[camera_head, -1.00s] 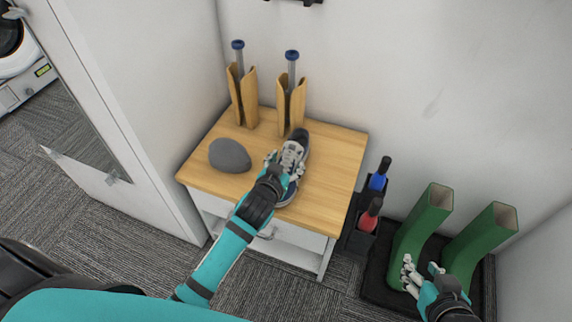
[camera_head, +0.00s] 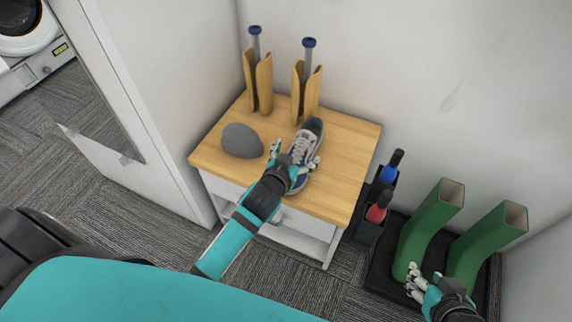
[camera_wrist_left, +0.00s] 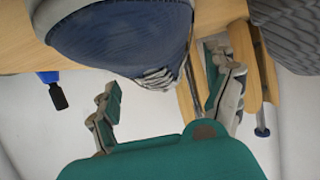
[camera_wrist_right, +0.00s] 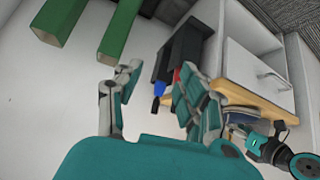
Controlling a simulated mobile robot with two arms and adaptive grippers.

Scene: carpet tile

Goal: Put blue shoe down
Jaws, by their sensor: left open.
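The blue shoe (camera_head: 306,150), navy and grey with pale laces, lies on the wooden tabletop (camera_head: 340,185).
A grey rounded object (camera_head: 241,141) sits left of the shoe. Two wooden boot shapers (camera_head: 258,82) with blue knobs stand at the back. Green boots (camera_head: 430,225) stand on a black tray (camera_head: 372,265). A dark holder (camera_head: 366,232) with red and blue bottles stands beside the table.

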